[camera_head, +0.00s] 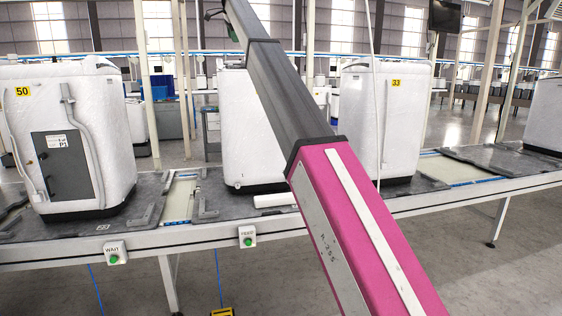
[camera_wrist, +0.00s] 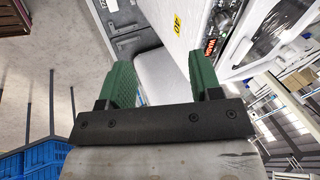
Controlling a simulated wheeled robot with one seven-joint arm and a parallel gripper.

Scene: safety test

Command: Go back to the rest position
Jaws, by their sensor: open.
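My gripper (camera_wrist: 163,72) shows in the wrist view with its two green fingers apart. It is open, and nothing is held between the fingers. Behind it in that view is a white machine (camera_wrist: 222,30) with a yellow number tag and a lit red display, tilted in the picture. In the camera_head view my arm runs from the lower right up to the top left, across the conveyor line. Its far end is at the top edge, small and partly cut off, so the fingers are not clear there.
White washing machines stand on a conveyor (camera_head: 340,206): one tagged 50 (camera_head: 85,120), one partly behind my arm (camera_head: 240,130), one tagged 33 (camera_head: 395,120), another at the right edge (camera_head: 545,115). Green buttons (camera_head: 248,241) sit on the front rail. A blue crate (camera_wrist: 35,160) shows in the wrist view.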

